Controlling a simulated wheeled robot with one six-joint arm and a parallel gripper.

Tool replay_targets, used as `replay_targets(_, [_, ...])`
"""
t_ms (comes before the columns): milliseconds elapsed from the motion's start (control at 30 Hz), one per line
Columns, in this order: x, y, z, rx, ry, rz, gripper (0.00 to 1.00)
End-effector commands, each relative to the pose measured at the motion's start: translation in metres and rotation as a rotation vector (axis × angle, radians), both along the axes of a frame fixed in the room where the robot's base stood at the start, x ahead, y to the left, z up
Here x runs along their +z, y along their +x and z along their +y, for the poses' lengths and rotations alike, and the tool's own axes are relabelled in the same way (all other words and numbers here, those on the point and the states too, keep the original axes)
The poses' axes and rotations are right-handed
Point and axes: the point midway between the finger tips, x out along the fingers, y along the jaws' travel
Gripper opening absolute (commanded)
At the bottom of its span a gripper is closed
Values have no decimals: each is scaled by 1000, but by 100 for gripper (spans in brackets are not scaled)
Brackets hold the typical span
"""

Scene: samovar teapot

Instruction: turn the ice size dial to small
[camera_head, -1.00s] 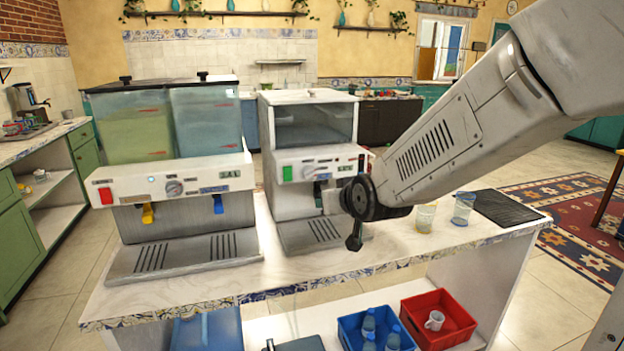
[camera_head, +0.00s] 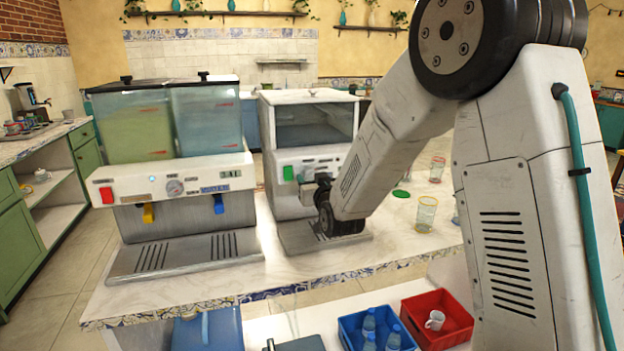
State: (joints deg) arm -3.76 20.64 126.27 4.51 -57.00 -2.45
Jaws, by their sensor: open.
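The ice machine (camera_head: 313,125) stands on the counter, a white box with a clear bin and a green switch (camera_head: 288,173) on its front panel. The grey dial (camera_head: 307,173) sits just right of the green switch and is partly covered by my gripper. Its pointer setting is too small to read. My gripper (camera_head: 318,184) is open at the front panel, at about the dial's height. I cannot tell whether its fingers touch the dial or stand around it. My forearm hides the panel's right part.
A two-tank drink dispenser (camera_head: 172,190) with its own knob stands close on the left. Blue (camera_head: 350,328) and red (camera_head: 440,303) crates sit on the lower shelf.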

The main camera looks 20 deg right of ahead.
Motion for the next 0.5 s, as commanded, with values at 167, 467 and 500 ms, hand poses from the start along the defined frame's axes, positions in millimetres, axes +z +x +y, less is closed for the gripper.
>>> replay_targets(167, [0,9,0,0,0,0,51])
replay_targets(467, [0,10,0,0,0,0,29])
replay_targets(500, [0,10,0,0,0,0,18])
